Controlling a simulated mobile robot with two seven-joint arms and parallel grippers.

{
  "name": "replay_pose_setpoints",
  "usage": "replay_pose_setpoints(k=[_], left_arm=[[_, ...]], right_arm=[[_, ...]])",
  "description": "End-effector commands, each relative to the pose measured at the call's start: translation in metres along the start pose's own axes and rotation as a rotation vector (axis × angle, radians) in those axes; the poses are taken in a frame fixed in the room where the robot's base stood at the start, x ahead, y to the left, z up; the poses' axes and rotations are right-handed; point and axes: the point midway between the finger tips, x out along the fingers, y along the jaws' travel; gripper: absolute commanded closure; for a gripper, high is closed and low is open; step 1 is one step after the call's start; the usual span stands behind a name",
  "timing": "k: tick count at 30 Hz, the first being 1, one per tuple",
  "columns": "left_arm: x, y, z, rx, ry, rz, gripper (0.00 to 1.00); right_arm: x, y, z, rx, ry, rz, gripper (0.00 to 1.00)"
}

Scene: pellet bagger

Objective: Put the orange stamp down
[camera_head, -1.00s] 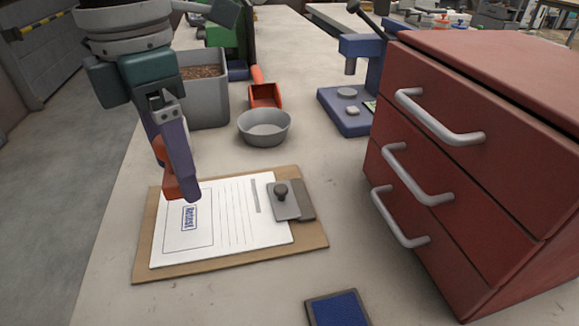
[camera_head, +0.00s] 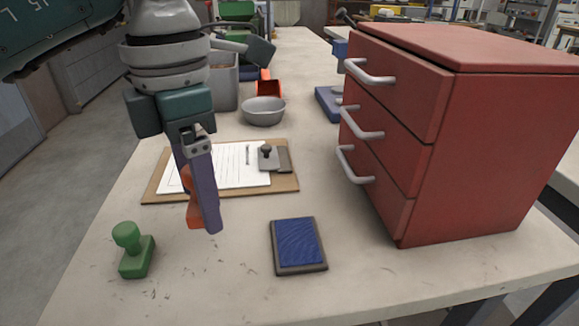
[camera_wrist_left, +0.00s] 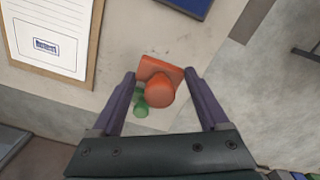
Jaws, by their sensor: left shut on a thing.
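The orange stamp (camera_wrist_left: 160,85) is between the purple fingers of my left gripper (camera_wrist_left: 160,88), which is shut on it. In the head view only a strip of the orange stamp (camera_head: 194,212) shows behind the fingers of the left gripper (camera_head: 203,222). The gripper is over the bench near the front edge of the clipboard (camera_head: 285,184). Whether the stamp touches the bench is hard to tell. My right gripper is not in view.
A green stamp (camera_head: 136,252) stands at the front left of the bench. A blue ink pad (camera_head: 298,245) lies to the right. A red drawer cabinet (camera_head: 470,150) fills the right side. A grey bowl (camera_head: 263,112) is behind the clipboard. Bare bench lies between the green stamp and ink pad.

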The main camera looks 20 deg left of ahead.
Motion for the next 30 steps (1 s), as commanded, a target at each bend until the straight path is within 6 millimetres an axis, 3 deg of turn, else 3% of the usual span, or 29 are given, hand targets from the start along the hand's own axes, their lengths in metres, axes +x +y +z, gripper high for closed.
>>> replay_pose_setpoints(k=[3, 8, 15, 28, 29, 30], left_arm=[[0.022, -0.001, 0.0, 0.0, 0.002, -0.001, 0.58], [0.036, 0.0, 0.0, 0.0, 0.0, 0.0, 0.58], [0.071, -0.001, 0.0, 0.0, -0.001, -0.001, 0.58], [0.079, 0.0, 0.001, 0.001, -0.002, 0.001, 0.58], [0.078, 0.0, 0.001, 0.001, -0.002, 0.001, 0.2], [0.077, 0.0, 0.001, 0.001, -0.002, 0.001, 0.15]], right_arm=[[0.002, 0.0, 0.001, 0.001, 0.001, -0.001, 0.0], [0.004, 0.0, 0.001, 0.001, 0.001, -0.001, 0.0], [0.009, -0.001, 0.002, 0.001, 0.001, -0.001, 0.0], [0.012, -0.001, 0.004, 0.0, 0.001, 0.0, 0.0], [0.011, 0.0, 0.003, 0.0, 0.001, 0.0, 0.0], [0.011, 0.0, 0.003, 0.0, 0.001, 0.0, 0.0]])
